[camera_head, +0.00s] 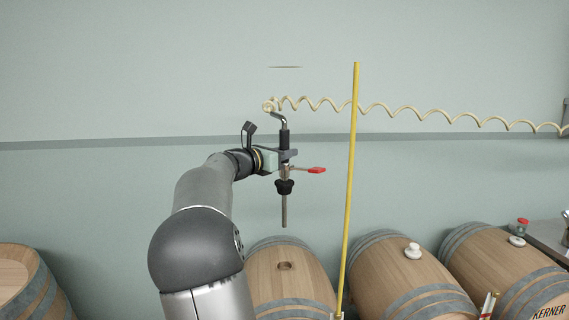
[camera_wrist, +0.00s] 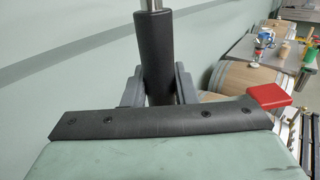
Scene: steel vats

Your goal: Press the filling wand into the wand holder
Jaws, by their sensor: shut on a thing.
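The filling wand (camera_head: 284,213) is upright in the head view, with a black grip, a red lever, a black stopper and a thin steel tube pointing down. My gripper (camera_head: 284,153) is shut on its black grip. In the wrist view the black grip (camera_wrist: 156,55) stands between the two grey fingers of my gripper (camera_wrist: 157,90), and the red lever end (camera_wrist: 269,95) shows at the right. The tube tip hangs in the air above a barrel (camera_head: 296,290) with an open bung hole. I cannot make out the wand holder.
A pale coiled hose (camera_head: 400,109) runs from the wand to the right wall. A tall yellow pole (camera_head: 350,190) stands just right of the wand. More barrels (camera_head: 412,275) line the right, some with white bungs. A steel table (camera_head: 549,235) is at the far right.

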